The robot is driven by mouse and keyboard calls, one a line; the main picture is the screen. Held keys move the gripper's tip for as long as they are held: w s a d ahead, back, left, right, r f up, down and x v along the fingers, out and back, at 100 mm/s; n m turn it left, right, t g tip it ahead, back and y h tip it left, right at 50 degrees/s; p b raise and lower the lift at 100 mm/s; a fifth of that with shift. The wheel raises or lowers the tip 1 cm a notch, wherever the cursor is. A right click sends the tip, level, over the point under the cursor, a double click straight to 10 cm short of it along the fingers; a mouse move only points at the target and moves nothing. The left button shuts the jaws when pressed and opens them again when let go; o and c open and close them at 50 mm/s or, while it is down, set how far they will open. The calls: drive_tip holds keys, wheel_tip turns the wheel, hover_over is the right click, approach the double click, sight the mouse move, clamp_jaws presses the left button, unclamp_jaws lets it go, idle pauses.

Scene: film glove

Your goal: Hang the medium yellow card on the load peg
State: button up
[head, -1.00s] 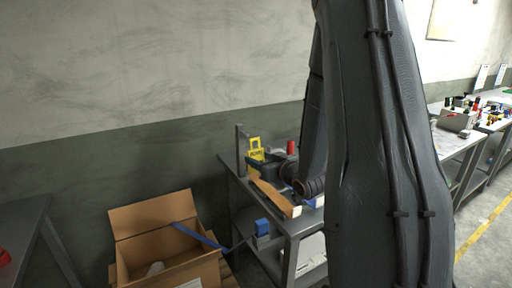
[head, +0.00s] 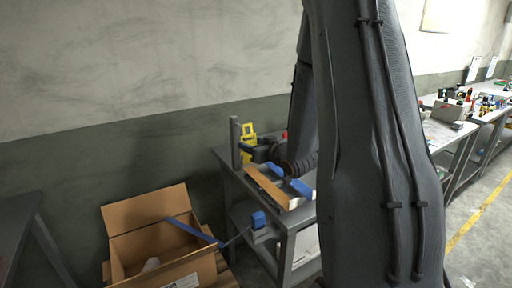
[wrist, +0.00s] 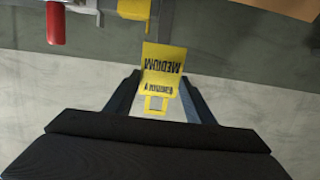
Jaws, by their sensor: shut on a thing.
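The medium yellow card (wrist: 162,66) is held between the fingers of my gripper (wrist: 158,84) in the wrist view. Its black MEDIUM print reads upside down, and a cut-out handle end points toward my palm. In the head view my gripper (head: 262,152) is beside a grey upright post (head: 235,142) at the table's back left corner. Yellow shows (head: 248,133) just behind the gripper; I cannot tell whether it is the held card or another. I cannot make out the load peg clearly in either view.
A second yellow piece (wrist: 133,8) and a red cylinder (wrist: 55,22) are at the top of the wrist view. A cardboard tray (head: 268,187) with blue items lies on the metal table. An open cardboard box (head: 160,245) stands at lower left. My arm hides much of the right.

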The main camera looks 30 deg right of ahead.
sight(249, 141)
drive_tip(key=shift+r+b+x, duration=0.1)
drive_tip(key=shift+b+x, duration=0.25)
drive_tip(key=shift+x, duration=0.8)
drive_tip(key=shift+r+b+x, duration=0.15)
drive_tip(key=shift+b+x, duration=0.2)
drive_tip(key=shift+x, duration=0.8)
drive_tip(key=shift+w+f+b, duration=0.35)
drive_tip(key=shift+w+f, duration=0.05)
drive_tip(key=shift+w, duration=0.2)
drive_tip(key=o, duration=1.1)
